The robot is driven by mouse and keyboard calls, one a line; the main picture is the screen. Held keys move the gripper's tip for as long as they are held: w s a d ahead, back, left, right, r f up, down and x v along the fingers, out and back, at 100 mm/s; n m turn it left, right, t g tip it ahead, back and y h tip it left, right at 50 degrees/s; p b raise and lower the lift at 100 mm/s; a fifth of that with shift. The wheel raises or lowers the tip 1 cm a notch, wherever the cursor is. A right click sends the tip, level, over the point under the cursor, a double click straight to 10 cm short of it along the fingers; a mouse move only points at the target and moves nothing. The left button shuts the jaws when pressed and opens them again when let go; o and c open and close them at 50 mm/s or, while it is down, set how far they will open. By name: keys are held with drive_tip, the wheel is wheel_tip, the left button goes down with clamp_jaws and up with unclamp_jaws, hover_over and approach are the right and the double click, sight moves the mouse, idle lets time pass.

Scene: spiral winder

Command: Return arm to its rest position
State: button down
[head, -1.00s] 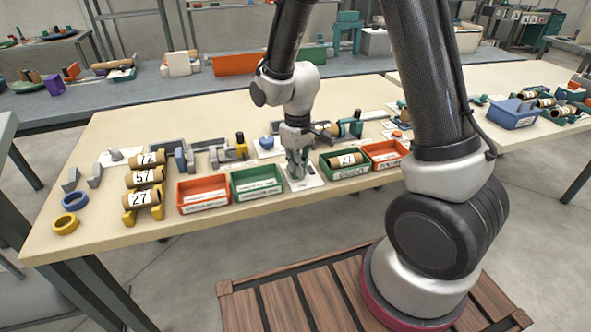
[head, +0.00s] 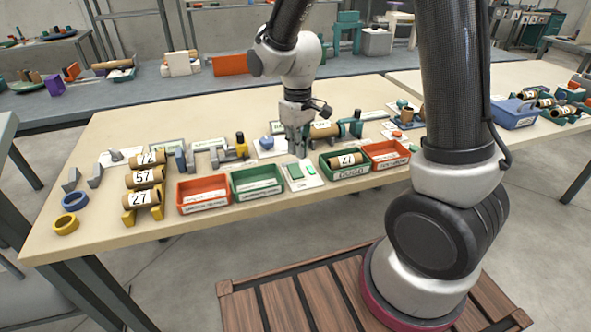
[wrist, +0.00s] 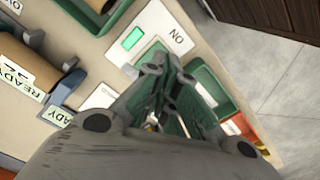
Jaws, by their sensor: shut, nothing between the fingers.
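My gripper (head: 298,143) is shut and empty. In the head view it points down over the table, just behind a white panel (head: 309,182) with green pads, and it looks raised above the table top. In the wrist view the closed fingers (wrist: 165,95) cover part of the white panel (wrist: 170,27), which bears a lit green rectangle and the letters "NO" as seen there. My arm rises from its base at the right of the head view and reaches over the table.
Red (head: 204,194) and green (head: 257,182) bins stand left of the panel. A green bin (head: 346,172) with tube 21 and a red bin (head: 388,154) stand right. Numbered tubes (head: 144,177) rest on a rack at left. A tube (head: 325,130) lies on a holder behind the gripper.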

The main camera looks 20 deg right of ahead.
drive_tip(key=shift+r, duration=0.25)
drive_tip(key=s+d+r+m+t, duration=0.2)
drive_tip(key=s+d+r+m, duration=0.1)
drive_tip(key=s+d+r, duration=0.4)
drive_tip(key=s+d+r+m+t, duration=0.2)
drive_tip(key=s+d+r+m, duration=0.1)
drive_tip(key=s+d+r, duration=0.5)
drive_tip(key=s+r, duration=0.3)
drive_tip(key=s, duration=0.1)
drive_tip(key=shift+r, duration=0.35)
